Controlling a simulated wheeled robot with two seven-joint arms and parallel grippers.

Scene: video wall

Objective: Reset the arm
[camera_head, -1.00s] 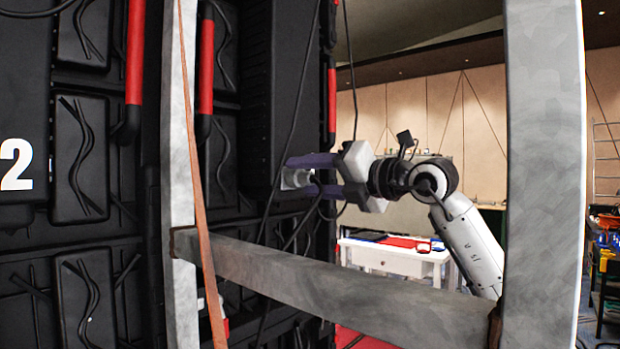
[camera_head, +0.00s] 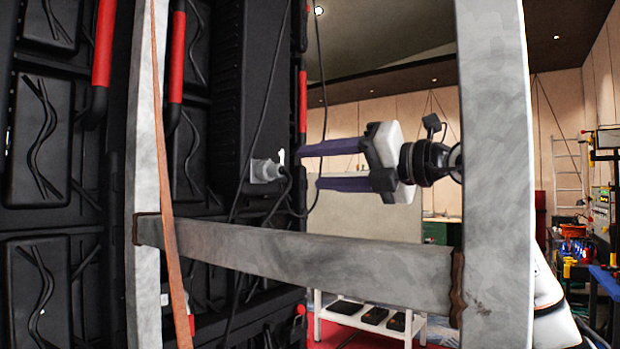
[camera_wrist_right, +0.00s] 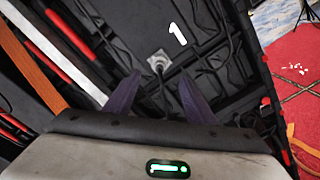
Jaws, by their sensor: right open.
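My right gripper (camera_head: 308,166) is open and empty in the head view, its two purple fingers pointing left. It is apart from the grey plug (camera_head: 266,171), which sits at a socket on the side of a black panel unit (camera_head: 250,80), with a black cable hanging from it. In the right wrist view the plug (camera_wrist_right: 158,62) shows beyond the spread fingers (camera_wrist_right: 155,98), below a white "1". My right arm is partly hidden behind the metal post. My left gripper is in neither view.
A grey metal frame with a right post (camera_head: 490,120), a crossbar (camera_head: 310,265) and a thin left post (camera_head: 148,90) stands in front of my right arm. A white table (camera_head: 365,322) is behind. A cluttered workbench (camera_head: 605,230) is at right. Loose cables hang beside the panel.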

